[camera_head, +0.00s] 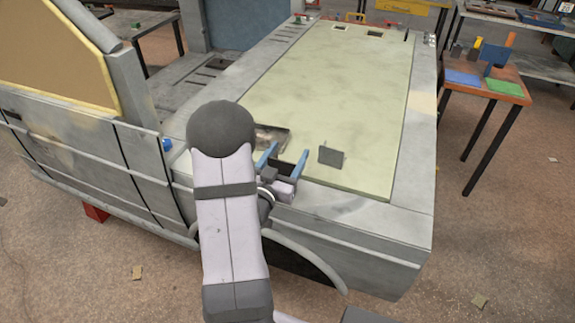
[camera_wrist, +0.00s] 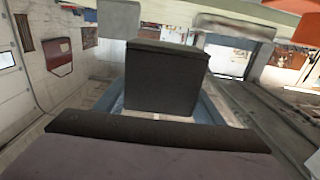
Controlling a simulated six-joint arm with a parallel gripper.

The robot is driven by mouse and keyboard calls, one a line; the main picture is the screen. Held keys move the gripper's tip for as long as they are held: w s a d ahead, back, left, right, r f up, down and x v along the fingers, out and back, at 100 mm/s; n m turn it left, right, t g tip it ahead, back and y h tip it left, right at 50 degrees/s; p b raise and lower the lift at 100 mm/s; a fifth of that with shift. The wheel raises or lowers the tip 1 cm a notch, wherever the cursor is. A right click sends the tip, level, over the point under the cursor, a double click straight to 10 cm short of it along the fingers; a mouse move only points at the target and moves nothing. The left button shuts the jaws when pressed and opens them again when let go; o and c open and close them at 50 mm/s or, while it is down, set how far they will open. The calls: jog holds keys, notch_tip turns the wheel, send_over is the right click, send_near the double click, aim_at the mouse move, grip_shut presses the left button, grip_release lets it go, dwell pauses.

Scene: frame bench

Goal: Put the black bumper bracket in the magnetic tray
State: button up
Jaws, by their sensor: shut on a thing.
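My gripper (camera_head: 287,155) has blue fingers and is over the near end of the pale green mat. It is shut on a black blocky piece (camera_head: 284,169), which looks to be the black bumper bracket. In the wrist view this bracket (camera_wrist: 166,78) fills the space between the blue fingers (camera_wrist: 212,106). A shallow metallic tray (camera_head: 271,136), probably the magnetic tray, lies just beyond the left finger. My arm hides its left part. In the head view I cannot tell how high the bracket is held.
The green mat (camera_head: 345,85) is mostly clear beyond. A wooden side table (camera_head: 507,82) with blue and green pieces stands at the right. A tan panel (camera_head: 62,50) rises at the left.

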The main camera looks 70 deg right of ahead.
jog(key=shift+r, duration=1.55)
